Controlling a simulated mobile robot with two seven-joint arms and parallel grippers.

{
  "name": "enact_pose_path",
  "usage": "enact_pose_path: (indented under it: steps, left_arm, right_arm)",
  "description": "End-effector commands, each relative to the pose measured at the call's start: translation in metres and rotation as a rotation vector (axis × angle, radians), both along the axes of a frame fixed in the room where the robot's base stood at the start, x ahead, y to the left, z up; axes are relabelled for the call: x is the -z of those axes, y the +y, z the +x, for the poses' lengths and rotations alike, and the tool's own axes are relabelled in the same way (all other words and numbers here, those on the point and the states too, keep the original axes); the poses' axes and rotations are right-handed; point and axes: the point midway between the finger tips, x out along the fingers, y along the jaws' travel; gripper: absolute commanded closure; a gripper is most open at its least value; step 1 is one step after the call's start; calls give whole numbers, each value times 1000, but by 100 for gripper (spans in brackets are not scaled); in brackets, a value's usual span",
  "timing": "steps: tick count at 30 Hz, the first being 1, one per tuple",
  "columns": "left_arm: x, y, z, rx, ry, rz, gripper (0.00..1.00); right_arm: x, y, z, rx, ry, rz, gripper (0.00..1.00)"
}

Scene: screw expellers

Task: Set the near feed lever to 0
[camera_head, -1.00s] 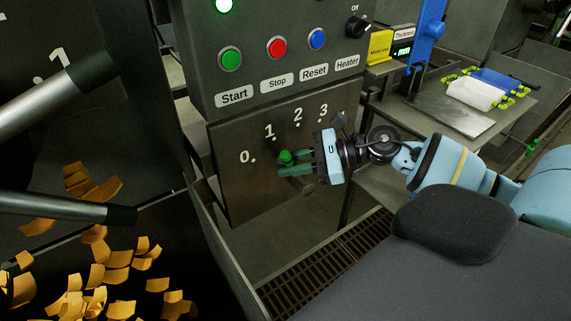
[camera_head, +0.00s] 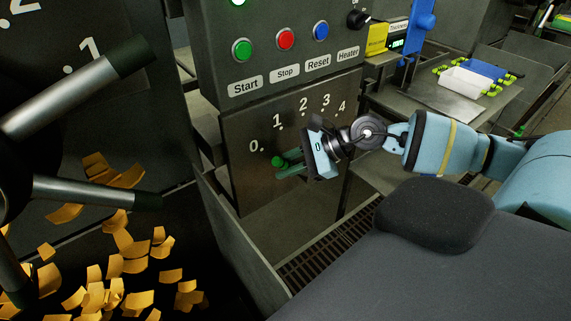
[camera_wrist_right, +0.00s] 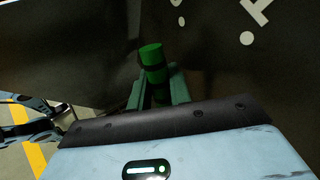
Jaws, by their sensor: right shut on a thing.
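A green lever knob (camera_head: 278,161) stands in front of a dark plate (camera_head: 240,185) marked 0 to 4. It is closest to the 0 mark (camera_head: 256,146), a little below and right of it. My right gripper (camera_head: 286,163) is shut on the lever, its green fingers either side just behind the knob. The wrist view shows the knob (camera_wrist_right: 152,58) poking out beyond the fingers (camera_wrist_right: 157,85). The rest of the lever and its pivot are hidden by the gripper. My left gripper is not in view.
A panel with green, red (camera_head: 286,39) and blue buttons is above the plate. At left, metal bars with dark grips (camera_head: 132,57) stick out before another numbered panel (camera_head: 115,85). Orange flakes (camera_head: 100,295) lie below. A floor grating (camera_head: 325,245) runs beneath.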

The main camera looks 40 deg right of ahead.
Motion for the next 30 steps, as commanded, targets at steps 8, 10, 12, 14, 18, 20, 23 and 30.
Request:
enact_pose_path:
  steps: [8,10,12,14,18,20,23,30]
  left_arm:
    - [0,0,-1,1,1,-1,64]
    - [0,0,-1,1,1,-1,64]
    - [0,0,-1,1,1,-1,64]
    - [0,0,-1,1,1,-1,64]
    - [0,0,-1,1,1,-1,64]
    - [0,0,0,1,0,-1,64]
    - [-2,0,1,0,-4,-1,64]
    - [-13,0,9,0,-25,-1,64]
  right_arm:
    - [1,0,-1,-4,2,-5,100]
    - [1,0,-1,-4,2,-5,76]
    - [1,0,-1,-4,2,-5,73]
    - [1,0,-1,-3,2,-4,73]
    - [1,0,-1,-3,1,-3,73]
    - [1,0,-1,-3,2,-3,73]
    - [-1,-2,-2,-2,1,-4,73]
    - [-11,-12,-12,-1,2,-4,73]
